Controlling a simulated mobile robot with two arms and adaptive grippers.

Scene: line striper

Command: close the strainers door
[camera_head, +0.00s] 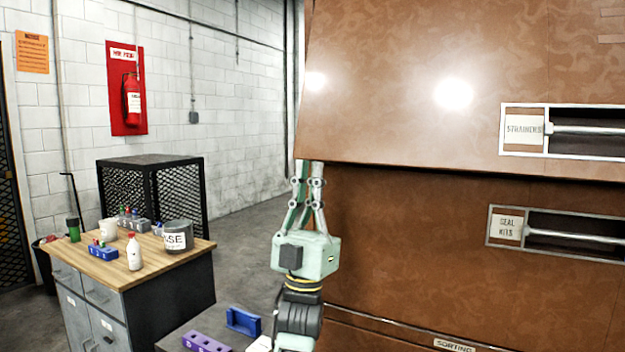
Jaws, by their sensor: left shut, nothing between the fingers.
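The strainers door (400,125) is the large brown upper panel on the right. It carries a "STRAINERS" label (524,129) and a long bar handle (590,130) in a pale frame. Its lower edge stands out over the panel below, with a dark shadow under it, so it looks swung outward. My left gripper (309,168) points up at the door's lower left corner, shut and empty. Its fingertips meet the door's bottom edge in the picture; I cannot tell whether they touch it or pass behind it. My right gripper is out of view.
Below is a brown "SEAL KITS" panel (420,240) with its own handle, then a "SORTING" label (454,345). At left, a wood-topped cabinet (200,248) holds bottles and tubs. A grey surface with purple (205,342) and blue (243,321) blocks lies at the bottom. Open floor lies behind.

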